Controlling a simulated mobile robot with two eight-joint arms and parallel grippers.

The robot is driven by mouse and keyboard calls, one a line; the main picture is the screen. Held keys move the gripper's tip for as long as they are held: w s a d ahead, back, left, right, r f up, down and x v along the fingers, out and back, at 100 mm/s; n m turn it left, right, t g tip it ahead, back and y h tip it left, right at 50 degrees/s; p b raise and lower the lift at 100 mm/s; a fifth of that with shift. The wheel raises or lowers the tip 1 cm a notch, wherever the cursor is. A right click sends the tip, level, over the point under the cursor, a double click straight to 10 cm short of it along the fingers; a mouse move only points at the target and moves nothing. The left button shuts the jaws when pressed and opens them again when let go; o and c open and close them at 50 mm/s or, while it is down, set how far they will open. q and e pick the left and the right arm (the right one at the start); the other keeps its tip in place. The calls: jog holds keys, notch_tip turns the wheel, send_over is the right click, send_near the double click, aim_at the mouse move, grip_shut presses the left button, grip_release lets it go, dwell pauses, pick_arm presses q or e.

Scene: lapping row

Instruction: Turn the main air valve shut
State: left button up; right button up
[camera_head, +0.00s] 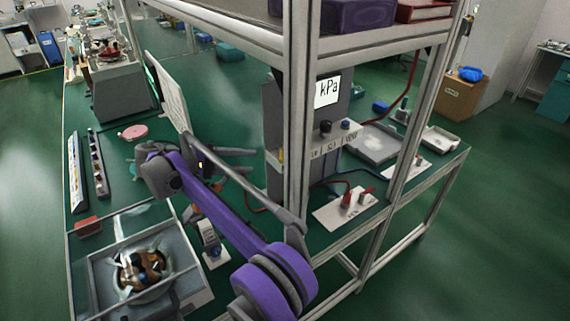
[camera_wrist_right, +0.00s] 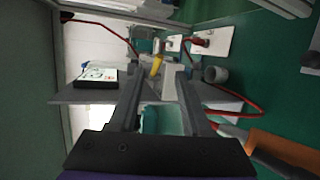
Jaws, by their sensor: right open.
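A grey box unit with a kPa display (camera_head: 327,91) stands on the green bench behind the frame post. A yellow lever (camera_head: 281,155) shows on its left side, partly hidden by the post; it also shows in the right wrist view (camera_wrist_right: 157,66). A red-handled valve (camera_head: 350,198) sits on a white plate in front of the unit; I cannot tell which is the main air valve. My right gripper (camera_head: 252,161) is open and empty, pointing at the unit's left side. In its wrist view, the yellow lever appears between the fingertips (camera_wrist_right: 162,70), seemingly beyond them. My left gripper is not in view.
A metal frame post (camera_head: 298,120) and shelf (camera_head: 350,42) stand close right of the gripper. A tilted white panel (camera_head: 166,92) rises behind it. A red hose (camera_wrist_right: 240,113) runs near the unit. A tray (camera_head: 190,290) holding a round part lies at front left.

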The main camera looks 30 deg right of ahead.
aim_at(282, 161)
jog(key=x, duration=1)
jog(key=shift+d+b, duration=0.3)
jog(key=shift+b, duration=0.05)
grip_shut()
